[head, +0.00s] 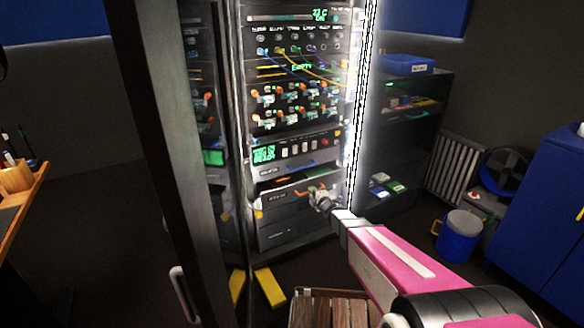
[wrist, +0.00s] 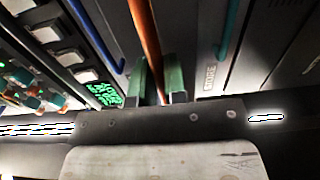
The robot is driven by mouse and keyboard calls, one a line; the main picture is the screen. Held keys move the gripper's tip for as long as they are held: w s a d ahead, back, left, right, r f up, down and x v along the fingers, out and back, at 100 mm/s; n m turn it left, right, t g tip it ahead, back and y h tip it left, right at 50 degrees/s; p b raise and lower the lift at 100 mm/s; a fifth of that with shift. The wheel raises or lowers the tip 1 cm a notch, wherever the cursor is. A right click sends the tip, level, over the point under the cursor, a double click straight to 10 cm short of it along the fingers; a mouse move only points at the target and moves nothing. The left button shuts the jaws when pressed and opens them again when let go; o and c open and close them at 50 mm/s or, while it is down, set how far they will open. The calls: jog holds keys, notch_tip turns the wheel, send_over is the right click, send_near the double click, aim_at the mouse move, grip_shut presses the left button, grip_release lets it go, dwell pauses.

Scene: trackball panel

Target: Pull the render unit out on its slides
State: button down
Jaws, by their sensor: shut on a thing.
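My gripper (head: 314,194) is at the front of the lower rack units, shut on an orange bar handle (wrist: 145,35). In the wrist view the handle runs between the two green finger pads of the gripper (wrist: 160,82). The handle belongs to a grey-fronted unit (head: 284,200) below the panel with the green screen. I cannot read the word render on it, and the gripper hides part of its front. How far this unit stands out is unclear. A label reading STORE (wrist: 210,75) lies just right of the handle in the wrist view.
The rack (head: 250,130) stands behind its open dark door (head: 165,150) at left. A wooden crate (head: 335,308), yellow blocks (head: 268,287) and a blue bucket (head: 459,240) are on the floor. Dark shelves (head: 400,150) stand right.

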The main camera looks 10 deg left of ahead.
jog(key=shift+v, duration=2.8)
jog(key=shift+d, duration=0.1)
jog(key=v, duration=0.7)
jog(key=shift+s, duration=0.1)
jog(key=v, duration=0.6)
jog(key=shift+s+d, duration=0.25)
dwell(0.5)
